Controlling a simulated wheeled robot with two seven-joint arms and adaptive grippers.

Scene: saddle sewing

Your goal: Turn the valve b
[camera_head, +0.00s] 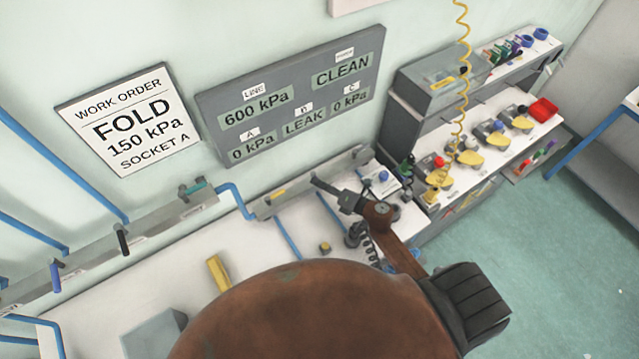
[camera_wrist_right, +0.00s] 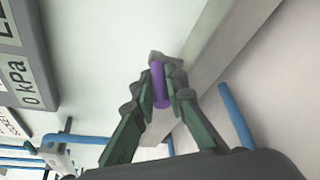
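A purple handle (camera_wrist_right: 160,84) stands on a grey block in the right wrist view. The dark green fingers of my right gripper (camera_wrist_right: 161,88) are closed on it from both sides. In the head view, my right gripper (camera_head: 322,184) reaches the grey wall rail at its right part; the purple handle cannot be made out there. Other valve handles sit along the rail: teal (camera_head: 194,187), black (camera_head: 122,238) and blue (camera_head: 55,276). Their small labels are unreadable, so I cannot tell which is valve b. My left gripper is not in view.
A grey display (camera_head: 290,92) reads line 600 kPa, A 0 kPa, B LEAK, C 0 kPa and CLEAN. A work order sign (camera_head: 128,118) reads FOLD 150 kPa SOCKET A. A yellow block (camera_head: 218,273) lies on the white bench. A coiled yellow hose (camera_head: 462,100) hangs at right.

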